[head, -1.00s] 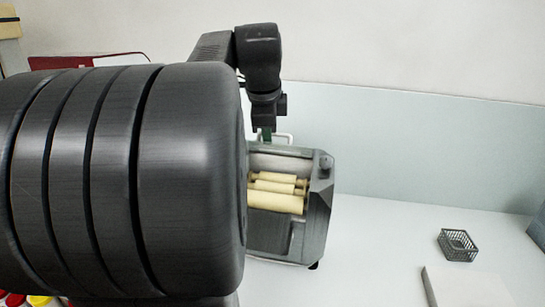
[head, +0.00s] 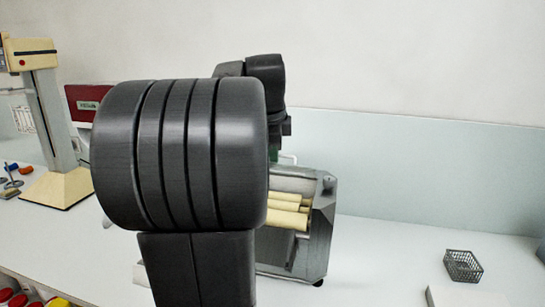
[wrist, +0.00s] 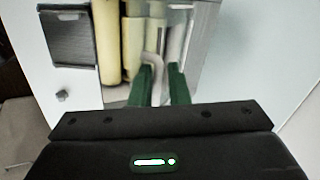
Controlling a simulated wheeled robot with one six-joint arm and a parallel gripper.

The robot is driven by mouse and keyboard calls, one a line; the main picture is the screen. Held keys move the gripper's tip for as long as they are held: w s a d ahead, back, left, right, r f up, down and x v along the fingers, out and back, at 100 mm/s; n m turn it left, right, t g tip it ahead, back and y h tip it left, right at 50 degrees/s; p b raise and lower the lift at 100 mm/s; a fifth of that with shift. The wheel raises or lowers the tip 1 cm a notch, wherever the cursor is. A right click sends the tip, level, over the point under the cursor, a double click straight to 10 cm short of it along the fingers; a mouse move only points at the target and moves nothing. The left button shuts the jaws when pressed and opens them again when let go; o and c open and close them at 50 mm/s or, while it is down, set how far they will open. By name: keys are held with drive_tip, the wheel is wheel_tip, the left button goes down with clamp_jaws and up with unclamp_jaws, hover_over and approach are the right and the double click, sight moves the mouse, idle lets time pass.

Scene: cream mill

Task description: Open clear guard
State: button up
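The mill (head: 316,240) is a grey metal machine with cream rollers (head: 291,213), partly hidden behind my arm. The rollers also show in the wrist view (wrist: 107,45). A pale bent handle (head: 288,158) stands at the top back of the mill. The clear guard is hard to make out against the machine, so I cannot tell how far it is raised. My gripper (wrist: 161,70) has green fingers on either side of the handle (wrist: 154,65) in the wrist view. The fingers are close to it, but whether they press on it is unclear.
A cream stand (head: 53,120) with a broad base is at the left, by a red box (head: 84,100). A dark wire basket (head: 463,265) sits on the white table (head: 390,245) at the right. A pale wall panel (head: 420,170) runs behind.

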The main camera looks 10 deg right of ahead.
drive_tip(key=shift+w+d+r+p, duration=0.25)
drive_tip(key=shift+d+r+p, duration=0.05)
drive_tip(key=shift+r+p, duration=0.45)
drive_tip(key=shift+w+d+r+p, duration=0.35)
drive_tip(key=shift+r+p, duration=0.35)
drive_tip(key=shift+p, duration=0.15)
drive_tip(key=shift+w+d+r+p, duration=0.2)
drive_tip(key=shift+d+r+p, duration=0.1)
drive_tip(key=shift+r+p, duration=0.45)
wheel_tip(320, 180, up, 9)
drive_tip(key=w+d+p, duration=0.1)
drive_tip(key=w+p, duration=0.1)
drive_tip(key=p, duration=0.3)
drive_tip(key=shift+d, duration=0.35)
drive_tip(key=shift+s, duration=0.1)
